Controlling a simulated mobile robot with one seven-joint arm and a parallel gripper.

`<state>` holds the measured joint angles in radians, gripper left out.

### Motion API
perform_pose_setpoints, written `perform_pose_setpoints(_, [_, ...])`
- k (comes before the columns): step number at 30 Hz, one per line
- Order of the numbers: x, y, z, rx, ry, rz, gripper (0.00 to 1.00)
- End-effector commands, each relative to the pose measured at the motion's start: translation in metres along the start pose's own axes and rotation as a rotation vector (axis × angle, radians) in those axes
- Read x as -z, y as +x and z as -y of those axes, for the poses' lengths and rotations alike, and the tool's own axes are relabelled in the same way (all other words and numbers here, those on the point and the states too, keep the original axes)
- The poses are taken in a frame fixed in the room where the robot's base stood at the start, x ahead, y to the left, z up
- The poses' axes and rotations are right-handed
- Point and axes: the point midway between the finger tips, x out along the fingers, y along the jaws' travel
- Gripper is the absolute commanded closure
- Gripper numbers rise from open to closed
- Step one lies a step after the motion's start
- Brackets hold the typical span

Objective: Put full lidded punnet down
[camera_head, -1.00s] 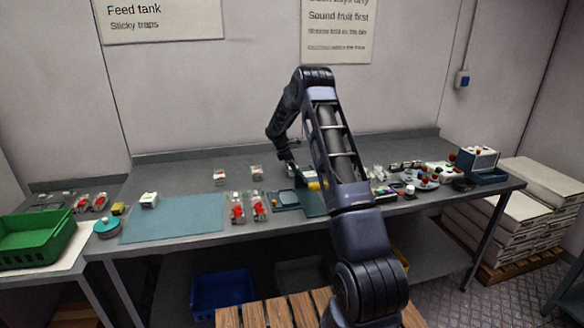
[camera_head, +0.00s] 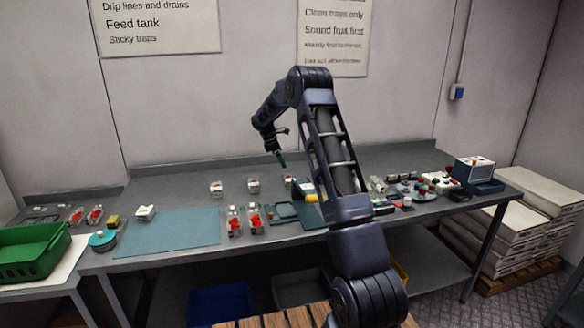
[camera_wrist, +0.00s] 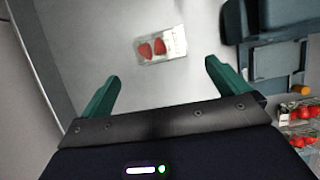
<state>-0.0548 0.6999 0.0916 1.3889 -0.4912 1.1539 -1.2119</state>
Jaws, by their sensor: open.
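My gripper (camera_head: 281,158) is open and empty, raised above the back of the bench. In the wrist view its two green fingers (camera_wrist: 160,88) are spread apart with nothing between them. A clear lidded punnet with red strawberries and a white label (camera_wrist: 160,46) lies flat on the grey bench beyond the fingertips, apart from them. In the head view this punnet (camera_head: 288,180) is below my gripper, at the right end of a back row. Two similar punnets stand to its left, one in the middle (camera_head: 254,185) and one farther left (camera_head: 216,188).
A dark blue device (camera_wrist: 268,48) stands close beside the punnet. Punnets of red berries (camera_head: 235,221) stand at the front, next to a teal mat (camera_head: 170,227). A green crate (camera_head: 32,255) is at far left. Small items and a blue-white box (camera_head: 474,172) crowd the right.

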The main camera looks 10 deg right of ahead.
Motion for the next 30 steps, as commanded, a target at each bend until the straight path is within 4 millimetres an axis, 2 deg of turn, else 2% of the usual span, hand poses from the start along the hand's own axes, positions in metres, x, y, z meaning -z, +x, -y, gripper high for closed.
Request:
perform_pose_setpoints(5, [-0.016,-0.033,0.023,-0.018,0.078,-0.018,0.0])
perform_pose_setpoints(11, [-0.042,-0.084,0.072,-0.043,0.234,-0.059,0.0])
perform_pose_setpoints(21, [-0.079,-0.153,0.17,-0.075,0.507,-0.14,0.0])
perform_pose_setpoints(30, [-0.101,-0.192,0.265,-0.089,0.749,-0.224,0.0])
